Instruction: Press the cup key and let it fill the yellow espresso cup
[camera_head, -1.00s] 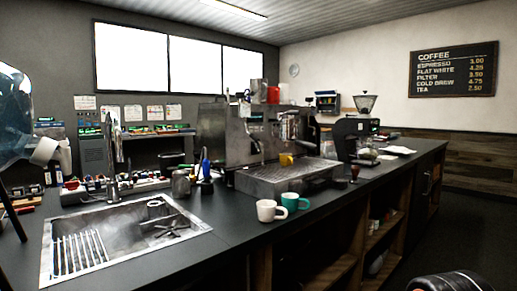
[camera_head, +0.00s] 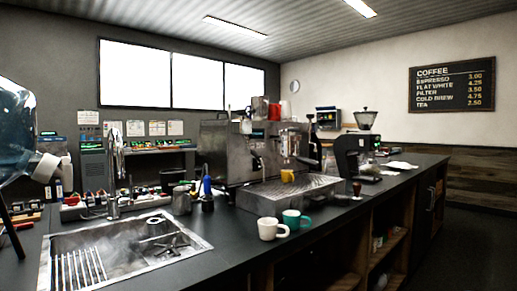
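The yellow espresso cup (camera_head: 287,176) stands on the drip tray (camera_head: 265,194) of the espresso machine (camera_head: 226,153), below the brewing group. The machine is a dark metal box on the counter, with a small green display on its front. The cup key is too small to make out. I cannot see inside the cup or tell whether anything flows into it. My gripper is not in view.
A white mug (camera_head: 268,229) and a teal mug (camera_head: 291,219) stand at the counter's front edge before the machine. A grinder (camera_head: 352,155) is to the right. A sink (camera_head: 110,250) lies left, near a large water bottle (camera_head: 15,135). Dark floor lies open at right.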

